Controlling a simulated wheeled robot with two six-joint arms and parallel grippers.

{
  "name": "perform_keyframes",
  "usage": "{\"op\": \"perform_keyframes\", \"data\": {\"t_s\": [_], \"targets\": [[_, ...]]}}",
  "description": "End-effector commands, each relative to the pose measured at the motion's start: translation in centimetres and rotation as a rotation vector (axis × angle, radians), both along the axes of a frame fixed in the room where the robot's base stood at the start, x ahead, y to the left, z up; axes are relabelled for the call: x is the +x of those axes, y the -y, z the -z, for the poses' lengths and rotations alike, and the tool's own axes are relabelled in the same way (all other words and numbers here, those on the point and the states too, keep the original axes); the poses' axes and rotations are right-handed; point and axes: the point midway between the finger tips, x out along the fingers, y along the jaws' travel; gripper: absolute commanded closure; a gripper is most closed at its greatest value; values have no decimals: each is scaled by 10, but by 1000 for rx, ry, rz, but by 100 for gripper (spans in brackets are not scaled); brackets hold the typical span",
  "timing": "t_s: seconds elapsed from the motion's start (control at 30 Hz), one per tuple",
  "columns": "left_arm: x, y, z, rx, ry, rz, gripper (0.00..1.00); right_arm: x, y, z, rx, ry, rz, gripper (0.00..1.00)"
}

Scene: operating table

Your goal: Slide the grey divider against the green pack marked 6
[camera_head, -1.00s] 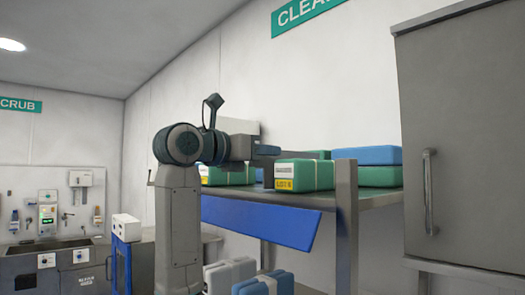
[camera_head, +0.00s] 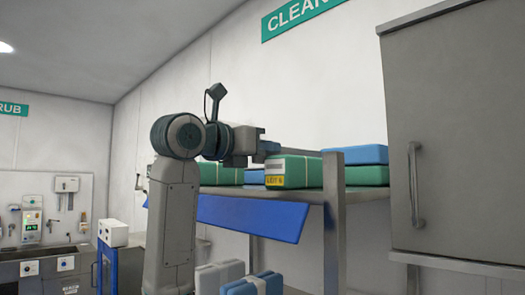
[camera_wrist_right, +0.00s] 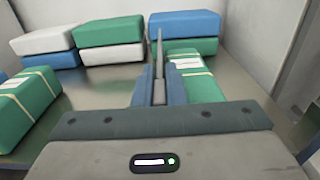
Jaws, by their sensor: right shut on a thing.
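The green pack marked 6 (camera_head: 291,171) sits on the shelf with a yellow "LOT 6" label facing me. My right gripper (camera_head: 272,148) reaches in from the left, just above and behind this pack in the head view. In the right wrist view the gripper (camera_wrist_right: 157,88) is shut on the grey divider (camera_wrist_right: 159,56), a thin upright plate seen nearly edge-on. A green pack (camera_wrist_right: 200,87) stands close to the right of the fingers there; its number is not readable. Any gap to the divider is hidden by the fingers. My left gripper is not in view.
Stacked blue (camera_wrist_right: 184,23), green and white packs stand ahead on the metal shelf (camera_wrist_right: 100,88). Another green pack (camera_wrist_right: 26,104) lies at the left. A shelf post (camera_head: 333,215) and a grey cabinet (camera_head: 450,140) stand at the right in the head view.

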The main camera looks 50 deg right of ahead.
Motion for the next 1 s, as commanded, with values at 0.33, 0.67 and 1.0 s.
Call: {"op": "perform_keyframes", "data": {"t_s": [0.33,0.67,1.0], "targets": [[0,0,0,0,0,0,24,0,0,0,0,-1,0,67],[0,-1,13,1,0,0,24,4,-26,3,-1,1,-6,67],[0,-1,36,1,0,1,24,10,-88,2,-1,0,-4,67]]}}
